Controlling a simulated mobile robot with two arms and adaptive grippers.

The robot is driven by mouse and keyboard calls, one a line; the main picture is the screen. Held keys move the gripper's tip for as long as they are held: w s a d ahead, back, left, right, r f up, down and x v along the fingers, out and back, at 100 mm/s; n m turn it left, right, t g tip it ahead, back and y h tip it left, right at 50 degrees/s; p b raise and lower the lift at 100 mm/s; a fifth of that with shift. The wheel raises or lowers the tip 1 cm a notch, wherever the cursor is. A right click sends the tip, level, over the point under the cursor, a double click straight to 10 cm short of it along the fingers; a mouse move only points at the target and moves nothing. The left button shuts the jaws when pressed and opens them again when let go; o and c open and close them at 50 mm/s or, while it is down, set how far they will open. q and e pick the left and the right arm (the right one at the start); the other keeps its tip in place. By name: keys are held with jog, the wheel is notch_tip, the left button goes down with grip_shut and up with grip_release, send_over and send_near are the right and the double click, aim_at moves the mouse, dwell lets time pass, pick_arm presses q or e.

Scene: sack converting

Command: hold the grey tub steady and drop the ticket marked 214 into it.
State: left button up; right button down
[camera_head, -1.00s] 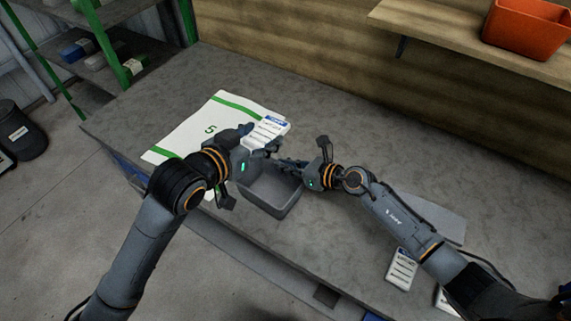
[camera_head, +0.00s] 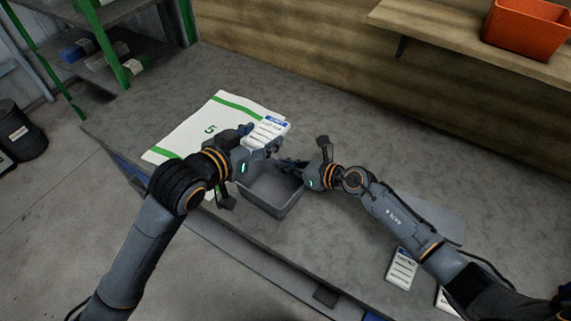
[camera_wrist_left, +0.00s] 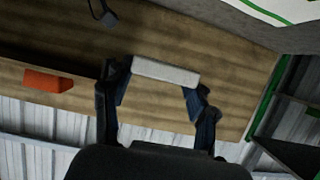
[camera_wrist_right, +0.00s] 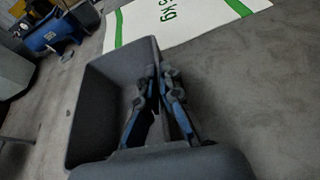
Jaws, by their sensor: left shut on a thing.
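A white ticket with a blue header (camera_head: 268,131) is held in my left gripper (camera_head: 258,140), above the table and the far side of the grey tub. Its print is too small to read. In the left wrist view the ticket shows edge-on (camera_wrist_left: 165,72) between the two fingers. The open grey tub (camera_head: 268,200) stands on the table below and looks empty where visible. My right gripper (camera_head: 291,163) is at the tub's right wall. In the right wrist view its fingers (camera_wrist_right: 160,95) are close together on either side of the tub's wall (camera_wrist_right: 100,100), shut on it.
A white sack with green bands (camera_head: 205,130) lies flat behind the tub. Another ticket (camera_head: 402,270) lies at the front right, with part of one more (camera_head: 446,300) beside it. A grey flat sheet (camera_head: 435,215) lies under my right arm. An orange bin (camera_head: 527,28) sits on the shelf.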

pick_arm(q)
notch_tip(320, 180, down, 12)
jog(key=shift+f, duration=0.15)
dwell(1.2)
jog(key=o, duration=1.2)
jog(key=shift+s, duration=0.1)
jog(key=v, duration=1.2)
pick_arm(e)
jog(key=c, duration=1.4)
grip_release()
jog(key=shift+c, duration=0.2)
